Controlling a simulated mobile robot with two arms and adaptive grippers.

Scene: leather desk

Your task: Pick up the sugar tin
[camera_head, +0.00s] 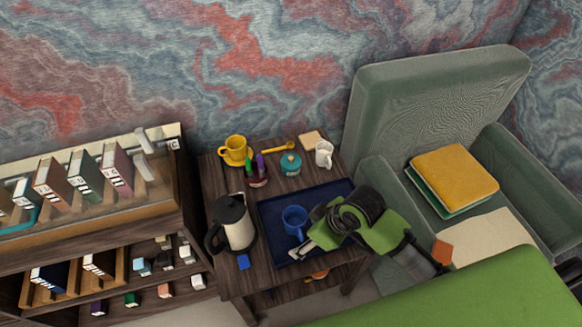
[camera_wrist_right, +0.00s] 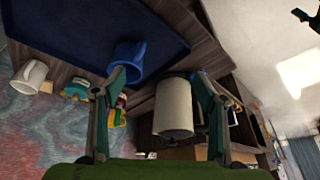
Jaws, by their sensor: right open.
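The sugar tin seems to be the small round teal pot with a knob on its lid (camera_head: 290,163), standing at the back of the small dark wooden table (camera_head: 208,172). It also shows in the right wrist view, small and at the left (camera_wrist_right: 76,91). My right gripper (camera_head: 304,246) is over the blue tray, low and close to the blue mug, well in front of the tin. Its two fingers are spread with nothing held between them (camera_wrist_right: 160,82). My left gripper is not in view.
The blue tray (camera_head: 335,192) holds a blue mug (camera_head: 294,218). A kettle (camera_head: 234,224) stands to its left. A pot of pens (camera_head: 257,172), a yellow cup (camera_head: 235,149), a yellow spoon (camera_head: 276,148) and a white mug (camera_head: 324,154) surround the tin. An armchair (camera_head: 430,95) is at right.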

